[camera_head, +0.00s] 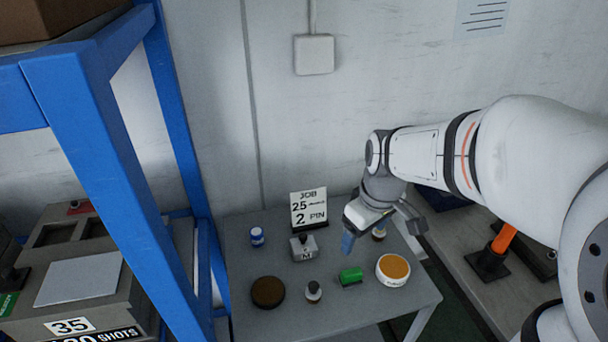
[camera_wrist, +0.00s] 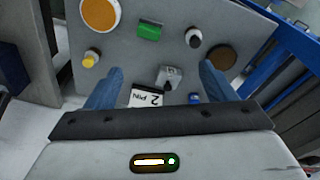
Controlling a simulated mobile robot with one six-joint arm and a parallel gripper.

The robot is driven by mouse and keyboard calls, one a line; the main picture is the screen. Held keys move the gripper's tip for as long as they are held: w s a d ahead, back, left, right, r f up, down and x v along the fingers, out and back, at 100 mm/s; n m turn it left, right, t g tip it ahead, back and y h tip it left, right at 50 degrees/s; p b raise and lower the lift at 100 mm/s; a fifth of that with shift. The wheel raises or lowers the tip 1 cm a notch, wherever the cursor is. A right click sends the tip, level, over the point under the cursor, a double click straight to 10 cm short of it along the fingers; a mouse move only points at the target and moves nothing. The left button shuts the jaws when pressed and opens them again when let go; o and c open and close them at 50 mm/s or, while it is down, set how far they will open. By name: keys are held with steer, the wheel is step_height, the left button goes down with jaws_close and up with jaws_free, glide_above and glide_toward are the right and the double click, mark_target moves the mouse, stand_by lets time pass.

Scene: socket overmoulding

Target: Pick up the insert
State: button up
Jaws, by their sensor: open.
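My gripper (camera_wrist: 160,82) is open and empty, its two blue fingers spread wide. In the head view my gripper (camera_head: 352,236) hangs above the right part of the small grey table (camera_head: 330,315), and one blue fingertip shows clearly. No part is plainly marked as the insert. A grey block (camera_head: 304,248) with an M label stands in front of the job card. The grey block also shows between the fingers in the wrist view (camera_wrist: 169,76), apart from them. A green piece (camera_head: 350,276) lies nearer the table's front; it is also in the wrist view (camera_wrist: 150,32).
The job card (camera_head: 309,208) reads 25 and 2 PIN. A blue jar (camera_head: 257,236), a brown disc (camera_head: 267,292), a dark-capped bottle (camera_head: 313,291), an orange-topped tub (camera_head: 393,269) and a yellow-capped bottle (camera_wrist: 91,58) share the table. A blue rack post (camera_head: 110,160) rises at left.

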steer(key=shift+o, duration=0.5)
steer(key=w+a+f+n+p, duration=0.1)
steer(key=w+a+f+n, duration=0.1)
steer(key=w+a+n, duration=0.1)
steer(key=w+a+f+n+g+p, duration=0.1)
steer(key=w+a+f+n, duration=0.2)
steer(key=w+n, duration=0.3)
steer(key=shift+w+a+f+p, duration=0.25)
steer(key=shift+w+a+p, duration=0.15)
steer(key=shift+w, duration=0.65)
steer(key=n+g+p, duration=0.1)
steer(key=n+p, duration=0.1)
steer(key=n, duration=0.5)
glide_above(304, 237)
steer(key=shift+y, duration=0.3)
step_height(304, 237, down, 8)
steer(key=shift+d+r, duration=0.1)
step_height(304, 237, down, 3)
steer(key=shift+r, duration=0.2)
steer(key=shift+a+f+p, duration=0.2)
steer(key=shift+f+p, duration=0.7)
steer(key=shift+f, duration=1.85)
steer(key=shift+c, duration=0.2)
steer(key=c, duration=1.5)
steer(key=shift+r, duration=0.15)
steer(key=shift+c, duration=0.7)
